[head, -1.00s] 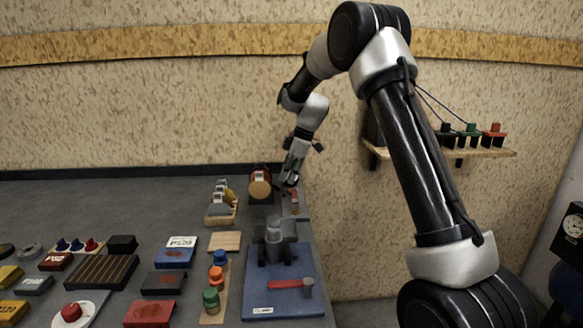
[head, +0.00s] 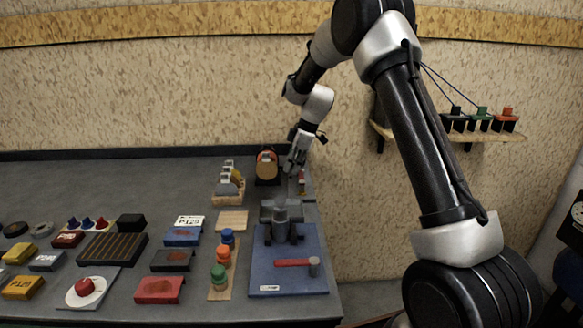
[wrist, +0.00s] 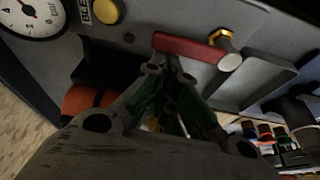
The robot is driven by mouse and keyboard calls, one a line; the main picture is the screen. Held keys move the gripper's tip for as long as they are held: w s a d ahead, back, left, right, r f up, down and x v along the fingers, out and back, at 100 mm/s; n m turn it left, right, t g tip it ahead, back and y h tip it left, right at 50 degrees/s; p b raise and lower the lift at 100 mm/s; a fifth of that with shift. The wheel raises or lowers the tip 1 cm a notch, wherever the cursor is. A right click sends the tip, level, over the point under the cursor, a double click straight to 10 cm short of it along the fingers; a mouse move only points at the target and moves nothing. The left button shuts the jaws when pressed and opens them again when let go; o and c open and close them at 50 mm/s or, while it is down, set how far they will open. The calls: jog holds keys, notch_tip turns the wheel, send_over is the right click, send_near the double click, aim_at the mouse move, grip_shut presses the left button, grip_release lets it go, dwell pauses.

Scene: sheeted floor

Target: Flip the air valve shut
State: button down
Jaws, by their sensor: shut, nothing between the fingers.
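The air valve shows in the wrist view as a red lever (wrist: 187,48) on a brass fitting (wrist: 222,39), with a pale round end (wrist: 230,62) beside it. The lever lies across the picture, almost level. My gripper (wrist: 166,66) is shut and empty, its fingertips just below the lever's left part. I cannot tell whether they touch it. In the head view my gripper (head: 292,171) is at the bench's far right corner, beside a small red part (head: 301,184) that looks like the valve. The gripper partly hides it there.
A dial gauge (wrist: 32,14) and a yellow button (wrist: 107,11) sit near the lever. A round orange-rimmed thing (head: 267,165) stands close left of my gripper.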

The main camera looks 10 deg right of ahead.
jog(key=shift+d+m, duration=0.25)
jog(key=shift+m, duration=0.15)
jog(key=d+m+t, duration=0.1)
jog(key=d+m, duration=0.1)
jog(key=m, duration=0.1)
jog(key=d+m, duration=0.1)
jog(key=m, duration=0.1)
jog(key=d+m+t+h, duration=0.1)
jog(key=shift+s+m, duration=0.3)
jog(key=shift+m, duration=0.1)
jog(key=m, duration=0.1)
jog(key=s+d+m+h, duration=0.1)
jog(key=shift+d+m, duration=0.2)
jog(key=shift+m, duration=0.2)
jog(key=m, duration=0.1)
jog(key=s+d+m, duration=0.1)
jog(key=shift+m+t+h, duration=0.3)
jog(key=shift+t+h, duration=0.1)
jog(key=shift+s+d, duration=0.35)
jog(key=shift+s, duration=0.25)
jog(key=shift+s+d, duration=0.3)
jog(key=shift+s, duration=0.3)
jog(key=shift+s+f, duration=0.1)
jog(key=shift+s, duration=0.05)
